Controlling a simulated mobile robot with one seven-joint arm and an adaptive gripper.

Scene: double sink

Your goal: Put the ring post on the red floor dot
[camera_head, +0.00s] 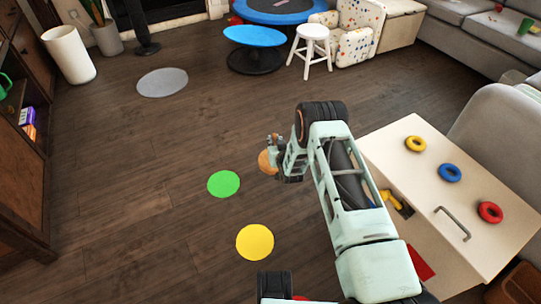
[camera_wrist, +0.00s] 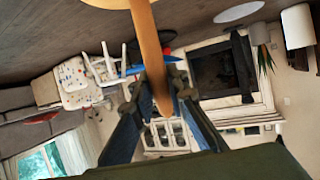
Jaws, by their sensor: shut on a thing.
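The ring post shows in the head view as a small round tan wooden piece (camera_head: 266,162) at the left end of my gripper (camera_head: 282,160). In the wrist view it is a long tan wooden rod (camera_wrist: 148,45) running from the top edge down between my fingers (camera_wrist: 155,98). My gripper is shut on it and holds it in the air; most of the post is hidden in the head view. A sliver of red (camera_head: 300,298), seemingly the red floor dot, shows at the bottom edge, mostly hidden by my own body and the picture edge.
A yellow dot (camera_head: 255,243) and a green dot (camera_head: 223,184) lie on the wood floor at left. A pale cabinet (camera_head: 400,148) at right bears yellow (camera_head: 415,143), blue (camera_head: 450,173) and red (camera_head: 490,212) rings. A white stool (camera_head: 313,36) stands farther back. The left-middle floor is clear.

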